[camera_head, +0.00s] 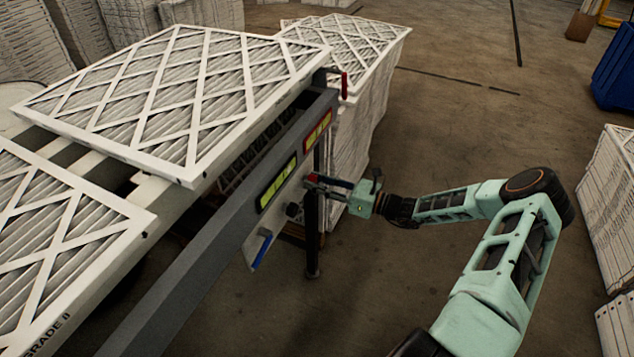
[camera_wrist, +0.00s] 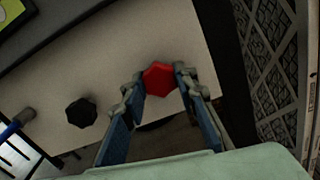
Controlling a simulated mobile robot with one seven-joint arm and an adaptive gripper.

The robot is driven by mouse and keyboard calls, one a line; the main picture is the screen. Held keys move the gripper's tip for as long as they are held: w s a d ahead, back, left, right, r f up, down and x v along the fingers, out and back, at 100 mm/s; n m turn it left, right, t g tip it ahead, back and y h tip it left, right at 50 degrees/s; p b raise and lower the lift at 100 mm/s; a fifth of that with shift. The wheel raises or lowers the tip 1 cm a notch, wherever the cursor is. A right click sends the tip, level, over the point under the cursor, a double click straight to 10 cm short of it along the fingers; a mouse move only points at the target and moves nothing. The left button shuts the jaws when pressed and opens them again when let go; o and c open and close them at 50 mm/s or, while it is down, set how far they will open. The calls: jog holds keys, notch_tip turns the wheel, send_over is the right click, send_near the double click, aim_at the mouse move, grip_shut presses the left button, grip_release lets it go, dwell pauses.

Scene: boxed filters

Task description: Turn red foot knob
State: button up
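The red foot knob (camera_wrist: 160,78) is a faceted red knob on a pale panel, at the upper middle of the wrist view. In the head view it is a small red spot (camera_head: 312,178) on the panel under the conveyor's side rail. My gripper (camera_wrist: 160,82) has its two fingers on either side of the knob, with the tips close to its left and right edges. Whether they touch or press it cannot be told. In the head view my gripper (camera_head: 318,184) reaches the panel from the right, partly hiding the knob.
A black knob (camera_wrist: 81,112) sits left of the red one on the panel, with a blue handle (camera_head: 262,248) beyond it. Yellow-green displays (camera_head: 278,183) are on the grey rail. Boxed filters (camera_head: 180,90) lie on the conveyor. A filter stack (camera_head: 365,100) stands behind the panel.

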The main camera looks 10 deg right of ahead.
jog(key=o, duration=0.4)
jog(key=v, duration=1.2)
